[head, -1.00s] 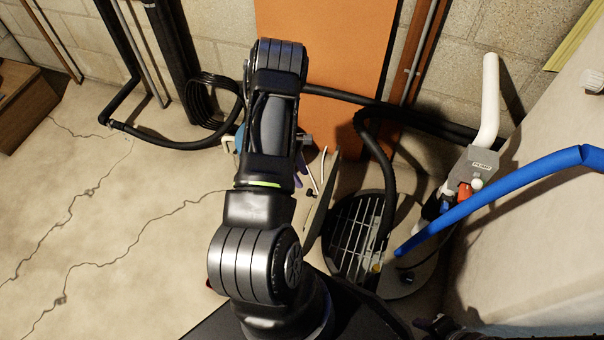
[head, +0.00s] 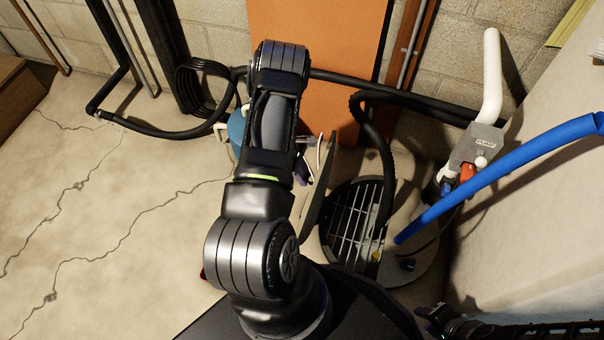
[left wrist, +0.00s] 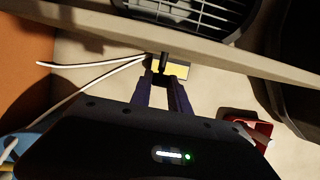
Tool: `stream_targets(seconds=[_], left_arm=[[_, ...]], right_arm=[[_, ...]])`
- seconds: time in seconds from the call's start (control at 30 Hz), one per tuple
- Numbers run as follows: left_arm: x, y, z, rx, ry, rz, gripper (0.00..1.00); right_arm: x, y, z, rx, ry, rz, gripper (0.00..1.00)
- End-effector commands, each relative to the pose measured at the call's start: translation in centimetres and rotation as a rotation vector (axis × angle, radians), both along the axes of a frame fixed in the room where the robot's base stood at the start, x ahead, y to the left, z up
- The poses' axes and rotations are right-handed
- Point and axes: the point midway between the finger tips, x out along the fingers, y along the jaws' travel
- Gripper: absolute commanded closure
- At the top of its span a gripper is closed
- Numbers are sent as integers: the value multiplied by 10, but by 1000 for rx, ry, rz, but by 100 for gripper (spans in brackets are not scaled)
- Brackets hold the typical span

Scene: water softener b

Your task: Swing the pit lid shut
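The pit lid (head: 320,190) stands steeply raised on the left side of the round pit and shows as a narrow dark panel. The pit's mouth (head: 355,220) is uncovered, with a barred grate inside. In the left wrist view the lid's pale edge (left wrist: 90,38) crosses the picture beyond my fingers. My left gripper (left wrist: 164,78) has its two purple fingers apart, their tips close to a small yellow-and-black piece (left wrist: 181,71) by that edge; contact is unclear. In the head view my left arm mostly hides this gripper. A bit of my right gripper (head: 438,318) shows at the bottom.
A black hose (head: 383,150) drops into the pit. A blue pipe (head: 500,175) slopes to its right side, near a white pipe (head: 491,85) and grey valve. A blue object (head: 236,130) stands behind my left arm. The cracked floor at left is clear.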

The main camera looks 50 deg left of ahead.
Motion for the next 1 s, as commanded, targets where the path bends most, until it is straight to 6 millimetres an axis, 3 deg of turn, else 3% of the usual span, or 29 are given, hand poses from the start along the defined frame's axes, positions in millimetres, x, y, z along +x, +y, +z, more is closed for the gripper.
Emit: stream_targets(seconds=[0.2, 0.47, 1.0], left_arm=[[0, 0, 0, 0, 0, 0, 100], [2, -4, 2, -1, 0, 0, 100], [20, -37, 15, -6, -1, -1, 100]], right_arm=[[0, 0, 0, 0, 1, 0, 64], [0, 0, 2, 0, 1, 0, 64], [0, 0, 14, 0, 1, 0, 64]])
